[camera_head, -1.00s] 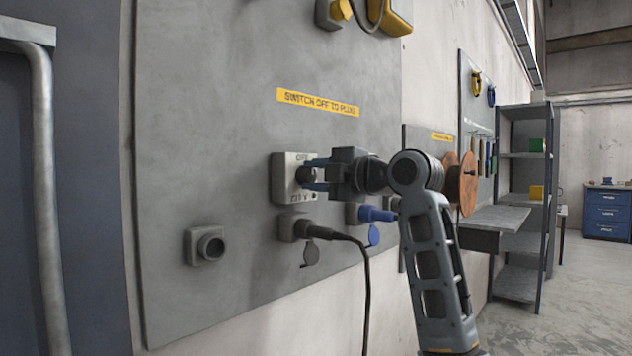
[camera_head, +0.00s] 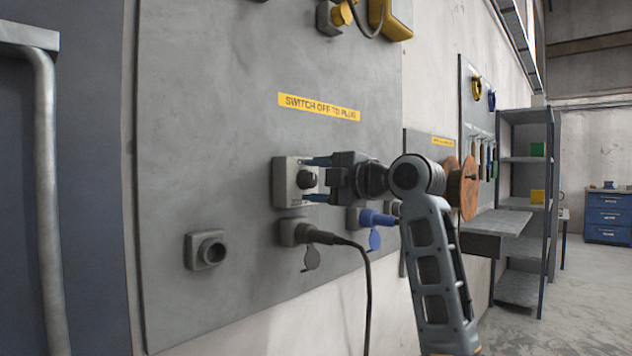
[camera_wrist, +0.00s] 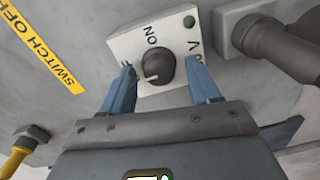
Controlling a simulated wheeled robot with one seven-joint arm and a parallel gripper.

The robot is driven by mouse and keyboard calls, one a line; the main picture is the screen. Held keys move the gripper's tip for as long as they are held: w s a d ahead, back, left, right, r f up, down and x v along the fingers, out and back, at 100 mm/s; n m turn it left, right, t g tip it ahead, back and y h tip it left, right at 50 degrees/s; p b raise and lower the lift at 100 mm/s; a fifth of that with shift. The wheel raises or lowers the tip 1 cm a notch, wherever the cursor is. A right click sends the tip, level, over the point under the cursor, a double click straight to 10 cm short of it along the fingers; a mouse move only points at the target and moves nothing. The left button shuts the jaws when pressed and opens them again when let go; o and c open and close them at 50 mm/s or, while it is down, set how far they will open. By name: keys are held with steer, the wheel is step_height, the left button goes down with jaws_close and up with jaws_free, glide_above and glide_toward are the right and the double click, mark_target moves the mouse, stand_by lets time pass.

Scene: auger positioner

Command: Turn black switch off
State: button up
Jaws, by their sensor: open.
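The black switch is a round knob (camera_head: 306,180) on a pale square box (camera_head: 284,182) on the grey wall panel. A small white mark shows on the knob's lower edge. My gripper (camera_head: 317,179) is open in front of the box, one finger above the knob and one below. In the wrist view, its fingers (camera_wrist: 162,78) stand left and right of the knob, apart from it. The left finger partly hides a label.
A yellow "SWITCH OFF TO PLUG" label (camera_head: 319,107) is above the box. An empty round socket (camera_head: 206,250) is lower left. Shelves (camera_head: 523,200) stand at right.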

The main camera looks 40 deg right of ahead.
steer(key=s, duration=0.7)
steer(key=shift+s+d, duration=0.15)
steer(key=shift+s, duration=0.2)
steer(key=shift+r, duration=0.1)
